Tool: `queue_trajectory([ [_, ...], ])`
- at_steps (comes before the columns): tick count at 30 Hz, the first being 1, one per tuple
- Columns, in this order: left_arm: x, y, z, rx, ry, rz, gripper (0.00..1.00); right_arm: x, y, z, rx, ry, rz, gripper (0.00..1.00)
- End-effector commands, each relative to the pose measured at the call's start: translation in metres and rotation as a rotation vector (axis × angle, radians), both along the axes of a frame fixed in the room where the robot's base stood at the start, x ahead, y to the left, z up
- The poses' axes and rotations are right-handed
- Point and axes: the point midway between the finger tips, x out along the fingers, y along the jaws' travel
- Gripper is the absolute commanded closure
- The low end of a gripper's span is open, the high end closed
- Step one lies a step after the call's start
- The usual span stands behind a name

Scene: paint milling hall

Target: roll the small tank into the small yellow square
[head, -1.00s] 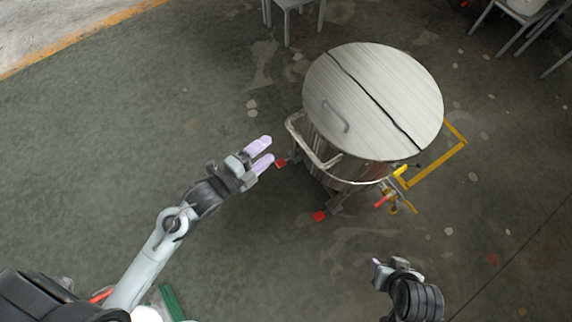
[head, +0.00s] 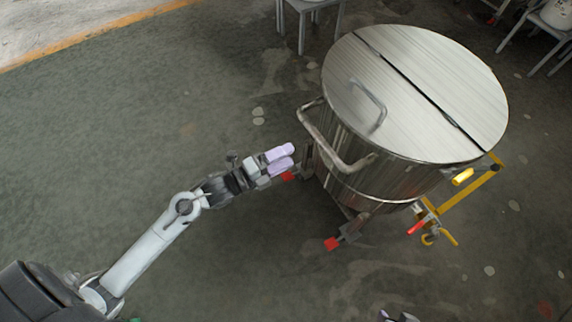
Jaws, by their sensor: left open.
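The small tank (head: 400,110) is a round steel vessel with a split lid, standing on casters with red pedals at the right of the head view. A bent push handle (head: 335,145) sticks out from its left side. My right gripper (head: 392,317) is barely in view at the bottom edge.
Grey stools (head: 309,20) stand at the top, beyond the tank. More grey stands (head: 545,35) with a white container are at the top right. A yellow floor line (head: 90,33) crosses the top left. The floor at the left is clear.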

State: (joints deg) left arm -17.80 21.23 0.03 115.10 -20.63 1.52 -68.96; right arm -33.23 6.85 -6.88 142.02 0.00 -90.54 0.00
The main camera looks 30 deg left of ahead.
Motion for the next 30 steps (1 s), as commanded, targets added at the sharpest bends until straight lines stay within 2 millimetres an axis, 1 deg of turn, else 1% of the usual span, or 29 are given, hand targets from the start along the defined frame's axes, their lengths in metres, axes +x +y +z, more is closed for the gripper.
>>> queue_trajectory([
  [1, 0.001, 0.000, -0.005, 0.000, -0.004, 0.000, 0.36, 0.000, 0.000, -0.006, 0.000, 0.000, 0.000, 0.55],
  [7, 0.009, -0.004, -0.005, -0.002, -0.006, 0.000, 0.36, 0.000, 0.000, -0.010, 0.000, -0.001, 0.000, 0.55],
  [11, 0.019, -0.010, -0.006, -0.002, -0.006, -0.001, 0.36, 0.000, 0.000, -0.015, 0.000, -0.002, 0.000, 0.55],
  [22, 0.064, -0.035, -0.006, -0.002, -0.007, -0.001, 0.36, 0.000, 0.000, -0.036, 0.000, -0.002, 0.000, 0.55],
  [30, 0.091, -0.050, -0.005, -0.001, -0.004, 0.000, 0.36, 0.000, 0.000, -0.040, 0.000, 0.000, 0.000, 0.55],
])
